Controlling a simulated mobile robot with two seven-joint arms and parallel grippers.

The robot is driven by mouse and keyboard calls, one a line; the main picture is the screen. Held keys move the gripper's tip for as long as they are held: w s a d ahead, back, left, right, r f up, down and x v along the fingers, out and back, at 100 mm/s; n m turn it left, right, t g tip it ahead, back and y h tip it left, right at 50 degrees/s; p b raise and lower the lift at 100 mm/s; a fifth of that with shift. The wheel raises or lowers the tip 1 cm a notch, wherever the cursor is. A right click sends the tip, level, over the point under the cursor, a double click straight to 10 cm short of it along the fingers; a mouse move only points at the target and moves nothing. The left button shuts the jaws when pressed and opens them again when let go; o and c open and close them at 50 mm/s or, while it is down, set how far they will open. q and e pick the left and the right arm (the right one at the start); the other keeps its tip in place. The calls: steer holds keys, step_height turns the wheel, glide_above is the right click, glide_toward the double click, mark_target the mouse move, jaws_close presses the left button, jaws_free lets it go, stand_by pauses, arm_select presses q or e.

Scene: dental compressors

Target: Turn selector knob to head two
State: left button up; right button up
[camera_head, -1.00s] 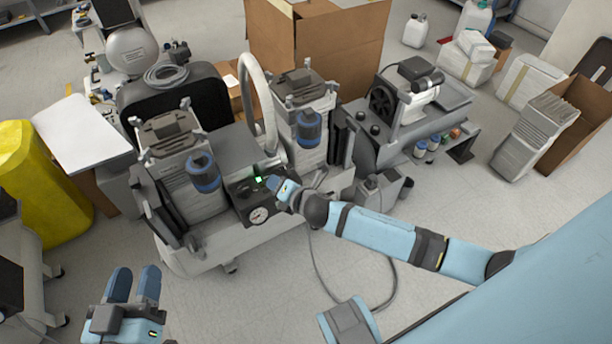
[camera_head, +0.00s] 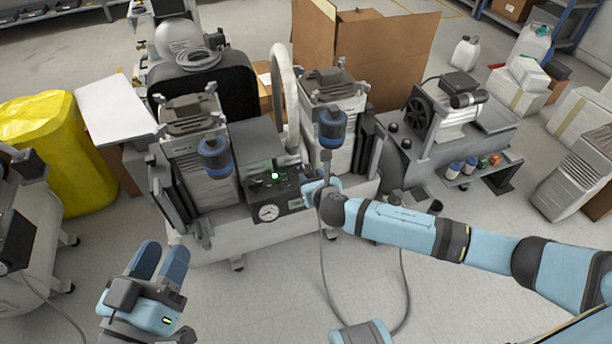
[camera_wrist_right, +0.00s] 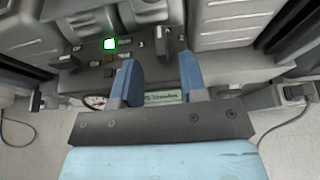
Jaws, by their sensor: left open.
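The compressor unit's dark control panel (camera_head: 285,196) carries a lit green light (camera_head: 275,176) and a round pressure gauge (camera_head: 268,212). In the right wrist view the green light (camera_wrist_right: 110,44) is at the panel's upper left. A dark upright knob (camera_wrist_right: 163,42) stands on the panel's right part, beyond and between my right fingertips; I cannot read its setting. My right gripper (camera_wrist_right: 160,66) is open and empty in front of the panel. In the head view my right gripper (camera_head: 318,188) is at the panel's right end. My left gripper (camera_head: 162,256) is open and empty, low at the left.
Two compressor heads with blue-banded filters (camera_head: 215,157) flank the panel. A grey hose (camera_head: 290,90) arches behind it. Another compressor (camera_head: 450,120) stands at the right, and a yellow bag (camera_head: 60,150) at the left. Floor in front is mostly clear, with a cable.

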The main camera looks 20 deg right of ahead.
mark_target(306, 171)
steer(key=b+x, duration=0.1)
steer(key=x, duration=0.4)
steer(key=shift+w+b, duration=0.15)
steer(key=shift+b, duration=0.15)
arm_select(q)
step_height(306, 171, down, 4)
steer(key=shift+d+r+g, duration=0.15)
steer(key=shift+r+g, duration=0.1)
steer(key=shift+g, duration=0.45)
arm_select(e)
jaws_close()
